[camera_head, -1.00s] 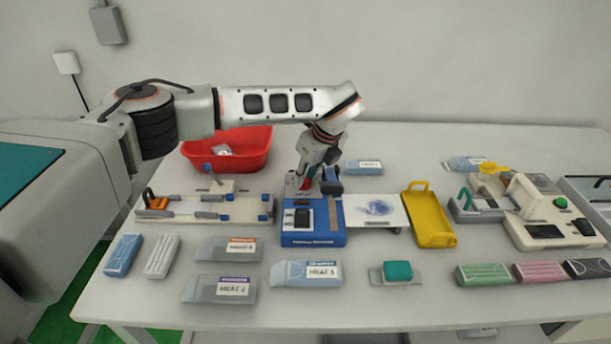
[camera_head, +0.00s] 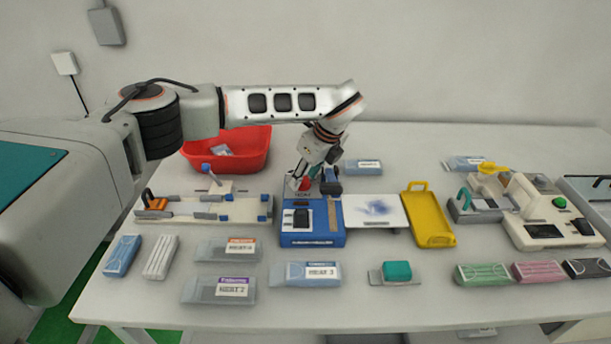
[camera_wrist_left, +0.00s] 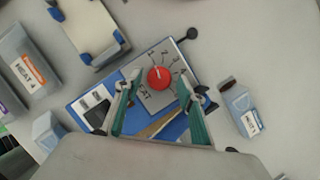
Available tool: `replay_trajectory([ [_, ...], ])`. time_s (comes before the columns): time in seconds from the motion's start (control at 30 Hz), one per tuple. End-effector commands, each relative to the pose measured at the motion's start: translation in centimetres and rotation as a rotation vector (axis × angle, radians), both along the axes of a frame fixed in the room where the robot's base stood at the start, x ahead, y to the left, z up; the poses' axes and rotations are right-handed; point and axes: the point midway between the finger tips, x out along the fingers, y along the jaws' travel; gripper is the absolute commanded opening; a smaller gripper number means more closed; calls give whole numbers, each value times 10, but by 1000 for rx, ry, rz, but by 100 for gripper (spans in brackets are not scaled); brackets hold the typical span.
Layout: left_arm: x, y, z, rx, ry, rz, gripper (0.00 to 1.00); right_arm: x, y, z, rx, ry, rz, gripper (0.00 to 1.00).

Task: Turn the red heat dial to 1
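The red heat dial (camera_wrist_left: 160,77) sits on a grey panel with printed numbers around it, at the back of the blue machine (camera_head: 312,238). It also shows in the head view (camera_head: 304,184), partly hidden by my gripper. Which number the dial points to is too small to tell. My left gripper (camera_head: 315,180) is over the dial panel. In the left wrist view my left gripper (camera_wrist_left: 160,92) has its two teal-padded fingers spread wide, one on each side of the dial, with nothing between them gripped. My right gripper is not in view.
A red bin (camera_head: 231,153) stands behind left, and a fixture with blue blocks (camera_head: 205,206) lies left of the machine. A white plate (camera_head: 374,211) and a yellow tray (camera_head: 428,216) are to the right. Labelled boxes (camera_head: 228,250) lie in front.

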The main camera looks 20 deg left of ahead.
Motion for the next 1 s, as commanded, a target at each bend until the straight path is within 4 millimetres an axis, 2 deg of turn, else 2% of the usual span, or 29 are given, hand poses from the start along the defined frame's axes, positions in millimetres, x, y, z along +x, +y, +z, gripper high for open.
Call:
replay_trajectory([
  [0.27,-1,-3,8,0,-2,-1,40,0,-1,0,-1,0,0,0],
  [0.37,-3,-8,22,1,-4,-2,40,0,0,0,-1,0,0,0],
  [0.7,-15,-31,84,0,-3,-1,40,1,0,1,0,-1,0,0],
  [0.83,-19,-36,100,1,-3,-1,40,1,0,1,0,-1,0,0],
  [1.0,-21,-40,110,0,0,-1,40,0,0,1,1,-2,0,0],
])
